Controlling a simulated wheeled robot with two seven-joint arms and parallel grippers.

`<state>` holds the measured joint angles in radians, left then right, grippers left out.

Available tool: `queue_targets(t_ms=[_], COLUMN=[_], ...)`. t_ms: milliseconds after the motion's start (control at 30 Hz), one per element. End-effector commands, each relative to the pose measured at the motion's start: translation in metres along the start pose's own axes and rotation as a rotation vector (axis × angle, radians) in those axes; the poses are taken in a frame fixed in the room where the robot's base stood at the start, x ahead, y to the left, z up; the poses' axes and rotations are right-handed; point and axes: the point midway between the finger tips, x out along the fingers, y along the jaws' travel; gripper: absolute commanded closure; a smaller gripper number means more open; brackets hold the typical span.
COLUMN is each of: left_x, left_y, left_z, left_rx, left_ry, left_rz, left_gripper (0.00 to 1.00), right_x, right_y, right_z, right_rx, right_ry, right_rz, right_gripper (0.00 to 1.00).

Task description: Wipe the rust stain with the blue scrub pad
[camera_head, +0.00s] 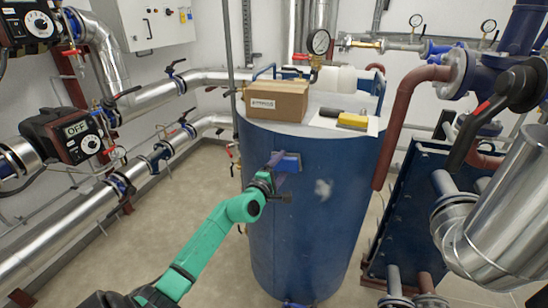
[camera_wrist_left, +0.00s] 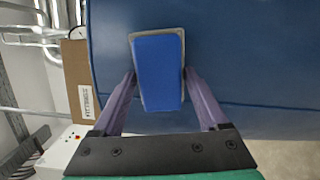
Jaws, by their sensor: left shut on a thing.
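The blue scrub pad (camera_head: 291,162) is at the upper left side of the blue tank, in the head view. My left gripper (camera_head: 279,170) is shut on it. The left wrist view shows the pad (camera_wrist_left: 158,75), blue with a grey layer behind, between the two purple fingers of this gripper (camera_wrist_left: 160,78). The pad faces the tank wall; I cannot tell whether it touches. A pale grey patch (camera_head: 323,188) shows on the tank wall to the right of the pad; it does not look rust-brown. My right gripper is not in view.
The blue tank (camera_head: 300,235) carries a cardboard box (camera_head: 276,102), a yellow block (camera_head: 352,121) and a pressure gauge (camera_head: 319,42) on top. Silver pipes run along the left wall. A red-brown pipe (camera_head: 402,125) stands to the right. The floor left of the tank is clear.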

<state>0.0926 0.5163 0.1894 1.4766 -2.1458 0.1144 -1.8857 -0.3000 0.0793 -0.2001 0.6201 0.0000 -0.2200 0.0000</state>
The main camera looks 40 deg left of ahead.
Motion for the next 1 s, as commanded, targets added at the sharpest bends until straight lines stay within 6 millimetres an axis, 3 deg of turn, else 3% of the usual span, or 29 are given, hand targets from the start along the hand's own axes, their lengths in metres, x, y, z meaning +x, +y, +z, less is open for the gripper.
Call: queue_targets(t_ms=[33,233,533,767,1000], left_x=[0.000,-0.002,0.001,0.001,0.000], left_y=[0.005,-0.001,-0.001,0.005,0.005], left_z=[0.007,0.010,-0.021,-0.032,-0.055], left_rx=[-0.002,0.002,0.005,0.003,0.005], left_ry=[-0.001,-0.001,0.001,0.002,0.002], left_rz=[-0.001,0.000,0.002,0.003,0.004], left_gripper=[0.68,0.68,0.68,0.68,0.68], right_x=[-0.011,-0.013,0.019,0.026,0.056], right_y=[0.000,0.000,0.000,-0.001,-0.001], right_z=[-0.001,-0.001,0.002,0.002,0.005], right_rx=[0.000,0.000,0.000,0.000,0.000], right_ry=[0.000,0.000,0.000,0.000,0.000], right_rz=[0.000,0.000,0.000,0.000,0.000], right_gripper=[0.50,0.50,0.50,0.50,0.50])
